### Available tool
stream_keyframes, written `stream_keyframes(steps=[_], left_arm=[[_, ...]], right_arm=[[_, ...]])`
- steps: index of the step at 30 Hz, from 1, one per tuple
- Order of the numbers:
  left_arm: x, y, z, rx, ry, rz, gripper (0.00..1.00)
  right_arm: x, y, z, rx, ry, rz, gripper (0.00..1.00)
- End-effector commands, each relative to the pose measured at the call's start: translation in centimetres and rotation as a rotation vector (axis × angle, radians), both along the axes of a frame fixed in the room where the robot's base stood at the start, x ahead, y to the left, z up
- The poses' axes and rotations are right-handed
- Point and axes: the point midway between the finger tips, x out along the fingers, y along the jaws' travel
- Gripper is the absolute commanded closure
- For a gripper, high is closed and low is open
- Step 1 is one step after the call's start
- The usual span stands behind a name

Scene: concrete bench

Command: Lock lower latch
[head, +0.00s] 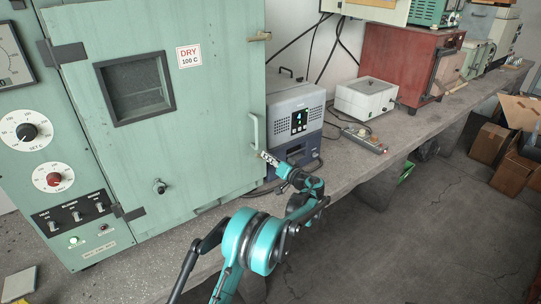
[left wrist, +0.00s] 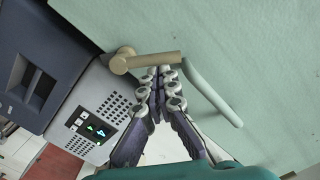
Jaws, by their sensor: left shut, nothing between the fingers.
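The pale green oven door (head: 205,120) is closed, with a light handle (head: 254,132) near its right edge. In the left wrist view, which is roughly upside down, the lower latch (left wrist: 150,61) is a tan bar with a round pivot by the door's edge. The bar reaches towards the door, its free end near one end of the handle (left wrist: 214,96). My left gripper (head: 264,157) is shut and empty near the handle's lower end. Its fingertips (left wrist: 166,74) are right beside the latch bar; whether they touch it I cannot tell. In the head view the gripper hides most of this latch.
The upper latch (head: 258,37) lies level at the door's top right. A grey and dark blue device (head: 296,120) stands close to the right of the oven. A white box (head: 366,98) and a red cabinet (head: 405,60) are farther along the bench. Open floor lies in front.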

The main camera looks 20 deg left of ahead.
Motion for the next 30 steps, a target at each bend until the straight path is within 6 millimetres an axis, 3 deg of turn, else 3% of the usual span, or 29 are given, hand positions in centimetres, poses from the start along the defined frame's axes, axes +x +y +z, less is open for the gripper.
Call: stream_keyframes(steps=[18, 30], left_arm=[[-1.5, 1.1, -1.9, -0.311, -0.398, 0.0, 1.0], [-1.7, 1.3, -2.4, -0.307, -0.394, -0.001, 1.0]], right_arm=[[0.0, 0.0, -0.9, 0.0, 0.0, 0.0, 1.0], [0.0, 0.0, -1.1, 0.0, 0.0, 0.0, 1.0]])
